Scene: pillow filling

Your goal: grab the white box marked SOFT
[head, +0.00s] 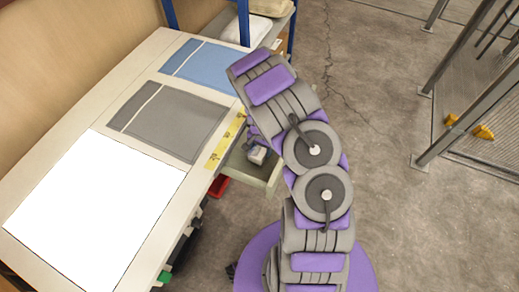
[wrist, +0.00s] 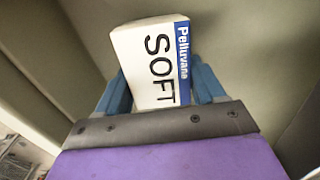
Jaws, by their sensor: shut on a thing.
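The lower end of the box is hidden behind the dark edge of my gripper. In the head view a small part of the gripper shows beside the table, partly hidden by my arm; the label cannot be read there.
In the wrist view, plain grey-green walls surround the box closely. In the head view, a work table (head: 54,138) with a white panel, a grey cloth (head: 175,120) and a blue cloth (head: 205,66) is at left. A metal fence (head: 450,120) stands at right. Open concrete floor lies between.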

